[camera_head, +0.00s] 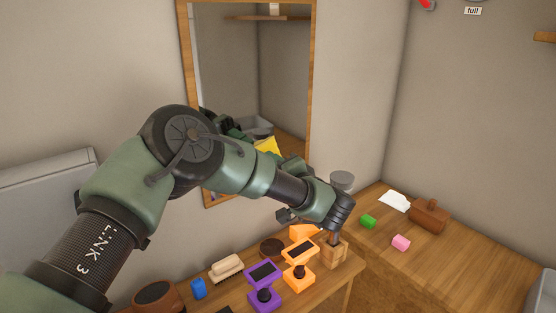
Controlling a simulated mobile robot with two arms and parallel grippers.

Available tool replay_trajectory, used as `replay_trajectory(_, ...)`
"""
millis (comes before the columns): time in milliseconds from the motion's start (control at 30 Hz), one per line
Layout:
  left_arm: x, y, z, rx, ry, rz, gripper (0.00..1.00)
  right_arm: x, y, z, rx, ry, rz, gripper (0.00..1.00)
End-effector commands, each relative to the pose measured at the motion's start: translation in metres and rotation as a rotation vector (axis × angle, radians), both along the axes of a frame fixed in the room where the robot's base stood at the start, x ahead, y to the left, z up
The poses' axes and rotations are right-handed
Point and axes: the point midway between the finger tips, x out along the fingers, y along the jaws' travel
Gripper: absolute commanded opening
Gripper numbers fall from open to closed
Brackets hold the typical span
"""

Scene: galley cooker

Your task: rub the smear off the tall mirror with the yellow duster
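The tall mirror (313,60) hangs on the wall in a wooden frame, its lower part largely hidden behind my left arm. I cannot make out a smear on the glass that shows. A yellow patch (268,146) shows just above my forearm, within the mirror's outline. It may be the yellow duster or its reflection; I cannot tell which. My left gripper (336,218) is at the end of the arm, right of the mirror and above the table. Its fingers are not clear enough to show whether they hold anything. My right gripper is not in view.
Below my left arm, the table holds a brush (227,268), a blue piece (198,289), purple and orange items and a wooden block (335,253). The right counter (450,265) carries a brown mallet-like object (429,216), a green block (368,221) and a pink block (400,243).

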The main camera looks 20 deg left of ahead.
Motion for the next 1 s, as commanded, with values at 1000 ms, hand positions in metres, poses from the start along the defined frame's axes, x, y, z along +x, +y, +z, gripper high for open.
replay_trajectory(1000, 0.006, -0.003, 0.002, 0.000, -0.001, 0.003, 0.00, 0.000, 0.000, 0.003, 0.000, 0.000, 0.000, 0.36)
